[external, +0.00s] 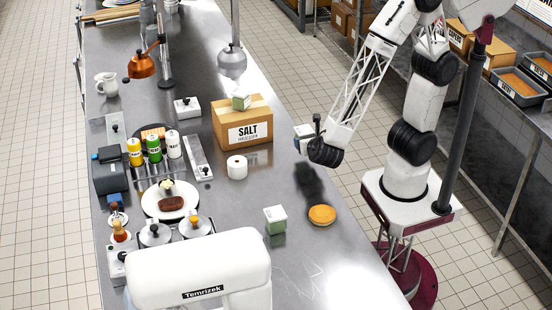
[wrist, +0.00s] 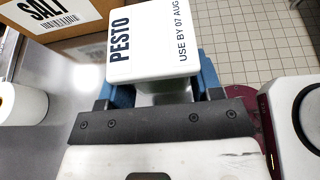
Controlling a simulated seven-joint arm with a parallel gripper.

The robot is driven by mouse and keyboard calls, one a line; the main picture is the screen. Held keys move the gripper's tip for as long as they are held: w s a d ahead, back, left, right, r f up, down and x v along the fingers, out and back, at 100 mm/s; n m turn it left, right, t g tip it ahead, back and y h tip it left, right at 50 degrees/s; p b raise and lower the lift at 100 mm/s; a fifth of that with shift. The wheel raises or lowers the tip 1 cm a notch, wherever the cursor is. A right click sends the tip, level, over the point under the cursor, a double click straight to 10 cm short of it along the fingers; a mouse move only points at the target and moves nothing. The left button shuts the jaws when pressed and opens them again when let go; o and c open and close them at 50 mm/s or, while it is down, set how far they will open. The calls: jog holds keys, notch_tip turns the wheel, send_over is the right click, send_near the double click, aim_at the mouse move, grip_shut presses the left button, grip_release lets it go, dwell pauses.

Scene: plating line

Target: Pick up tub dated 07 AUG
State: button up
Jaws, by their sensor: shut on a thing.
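Another white and green tub (external: 275,218) stands on the counter nearer the camera, and one more (external: 241,99) sits on the SALT box.
The SALT box (external: 243,125) stands left of my gripper, with a white paper roll (external: 237,167) in front of it. An orange round (external: 322,215) lies near the counter's right edge. Bottles, a plate (external: 170,200) and a white machine (external: 200,272) crowd the left and front.

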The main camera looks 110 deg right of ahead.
jog(key=shift+s+a+r, duration=0.1)
jog(key=shift+s+a, duration=0.05)
jog(key=shift+s, duration=0.85)
jog(key=shift+s+a+r, duration=0.1)
jog(key=shift+s+a, duration=0.05)
jog(key=shift+s, duration=0.85)
